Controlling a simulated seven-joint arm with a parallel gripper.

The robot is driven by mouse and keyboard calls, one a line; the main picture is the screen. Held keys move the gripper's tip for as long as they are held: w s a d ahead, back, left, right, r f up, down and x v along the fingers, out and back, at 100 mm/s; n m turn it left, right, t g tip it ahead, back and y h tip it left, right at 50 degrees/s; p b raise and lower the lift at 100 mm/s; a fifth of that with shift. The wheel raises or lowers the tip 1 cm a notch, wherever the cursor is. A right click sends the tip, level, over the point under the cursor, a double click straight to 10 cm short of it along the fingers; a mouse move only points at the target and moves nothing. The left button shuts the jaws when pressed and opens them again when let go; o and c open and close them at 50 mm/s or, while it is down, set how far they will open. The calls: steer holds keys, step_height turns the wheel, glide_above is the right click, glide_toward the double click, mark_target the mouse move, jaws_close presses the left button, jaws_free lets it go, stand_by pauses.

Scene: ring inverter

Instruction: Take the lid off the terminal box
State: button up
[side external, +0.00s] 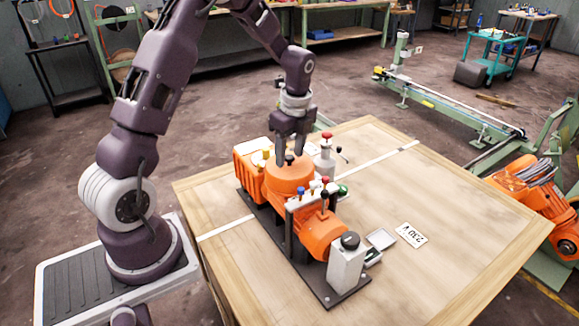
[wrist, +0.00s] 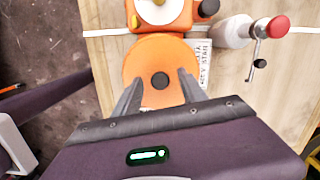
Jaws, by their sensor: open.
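The terminal box appears to be the round orange housing (side external: 289,188) on the machine in the middle of the table. Its lid is a round orange disc (wrist: 145,62) with a black knob (wrist: 160,80) at its centre; the lid appears seated on the housing. In the side view the black knob (side external: 289,160) shows just below the fingertips. My gripper (side external: 293,156) points down over the lid with its fingers open. In the wrist view my gripper (wrist: 160,77) has one finger on each side of the knob, with gaps between. Nothing is held.
A grey cylinder (side external: 325,160) with a red knob and side lever stands close behind the machine. Several coloured knobs rise from a rail in front of the lid. A small grey tray (side external: 381,238) and a "230 V" card (side external: 411,235) lie to the right. The table's right side is clear.

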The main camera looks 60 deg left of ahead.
jaws_close()
stand_by(0.3)
